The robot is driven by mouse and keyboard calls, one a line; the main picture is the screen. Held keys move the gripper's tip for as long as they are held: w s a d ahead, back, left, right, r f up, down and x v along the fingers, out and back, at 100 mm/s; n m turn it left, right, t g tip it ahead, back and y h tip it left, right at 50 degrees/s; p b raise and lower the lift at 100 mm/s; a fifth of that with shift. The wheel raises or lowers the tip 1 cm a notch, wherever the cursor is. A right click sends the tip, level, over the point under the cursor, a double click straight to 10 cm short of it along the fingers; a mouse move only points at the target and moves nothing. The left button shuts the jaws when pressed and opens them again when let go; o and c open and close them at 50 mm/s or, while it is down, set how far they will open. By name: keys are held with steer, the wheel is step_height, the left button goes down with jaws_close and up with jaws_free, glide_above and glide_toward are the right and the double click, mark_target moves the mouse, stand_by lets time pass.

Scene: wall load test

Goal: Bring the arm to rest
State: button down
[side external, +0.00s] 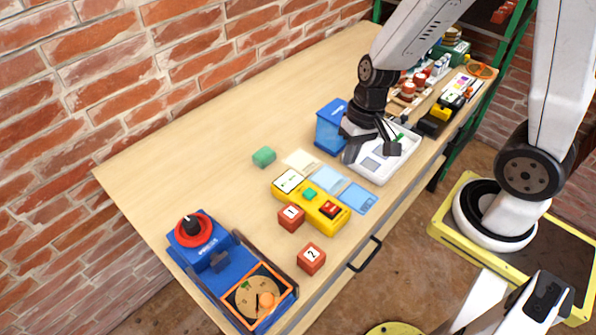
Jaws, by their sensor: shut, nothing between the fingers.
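My gripper (372,150) is black and hangs above the table near a white tray-like device (377,165) and a blue box (331,127). Its fingers are shut with nothing seen between them. The fingers cover part of the white device, and I cannot tell whether they touch it. My white arm reaches in from the upper right.
A yellow block panel (326,217), red cubes marked 1 (291,217) and 2 (311,258), and a green block (264,157) lie on the wooden table (200,150). A blue device (203,250) stands front left. Clutter fills the far right end. The table's left back is clear.

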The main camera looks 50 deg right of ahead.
steer(key=shift+w+d+r+n+t+h, duration=0.15)
steer(key=shift+d+r+n+t+h, duration=0.25)
steer(key=shift+r+n, duration=0.25)
steer(key=shift+w+d+r+n+t+h, duration=0.1)
steer(key=shift+d+r+n+t+h, duration=0.3)
steer(key=shift+r+n, duration=0.25)
steer(key=shift+w+d+r+n+t+h, duration=0.15)
steer(key=shift+d+r+n+t+h, duration=0.15)
steer(key=shift+r+n+h, duration=0.35)
steer(key=shift+f, duration=0.15)
